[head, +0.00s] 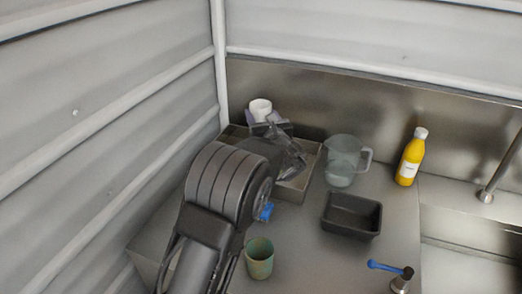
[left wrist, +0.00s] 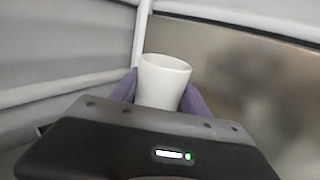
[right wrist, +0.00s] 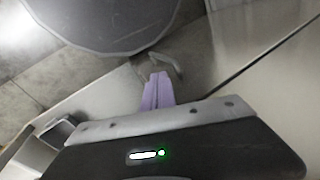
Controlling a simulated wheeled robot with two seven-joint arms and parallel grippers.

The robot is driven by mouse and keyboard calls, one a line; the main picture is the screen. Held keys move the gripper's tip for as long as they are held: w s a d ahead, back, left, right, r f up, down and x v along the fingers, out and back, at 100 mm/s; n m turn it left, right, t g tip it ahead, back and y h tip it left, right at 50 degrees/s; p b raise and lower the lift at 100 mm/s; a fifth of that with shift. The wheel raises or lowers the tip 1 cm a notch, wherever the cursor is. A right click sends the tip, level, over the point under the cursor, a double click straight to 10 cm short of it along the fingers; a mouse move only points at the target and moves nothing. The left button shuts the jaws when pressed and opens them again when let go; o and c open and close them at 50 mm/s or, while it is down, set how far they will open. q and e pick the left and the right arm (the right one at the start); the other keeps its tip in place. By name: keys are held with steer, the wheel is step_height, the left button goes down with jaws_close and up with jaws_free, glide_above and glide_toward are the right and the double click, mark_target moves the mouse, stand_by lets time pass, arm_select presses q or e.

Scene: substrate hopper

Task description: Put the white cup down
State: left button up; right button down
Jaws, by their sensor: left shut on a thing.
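The white cup (head: 260,108) is upright at the back left corner. It also shows in the left wrist view (left wrist: 162,80), between the two purple fingers. My left gripper (head: 263,119) is shut on the cup. My left arm hides much of the metal tray (head: 298,188) below and in front of it. How high the cup is above the tray is hard to tell. My right gripper (right wrist: 157,92) shows only in the right wrist view, with its purple fingers together and nothing visible between them.
A clear jug (head: 341,162) stands right of the tray. A dark bin (head: 351,215), a green cup (head: 259,258), a yellow bottle (head: 410,158) and a blue-handled tool (head: 384,266) are on the steel counter. A sink with a faucet (head: 498,170) is at right. Walls close the left and back.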

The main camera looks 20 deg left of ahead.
arm_select(q)
steer(key=shift+f, duration=2.25)
step_height(320, 180, down, 4)
steer(key=shift+r+p, duration=0.1)
steer(key=shift+p, duration=0.4)
steer(key=shift+f+b, duration=0.65)
steer(key=shift+b, duration=0.05)
steer(key=o, duration=1.4)
steer(key=shift+r, duration=0.1)
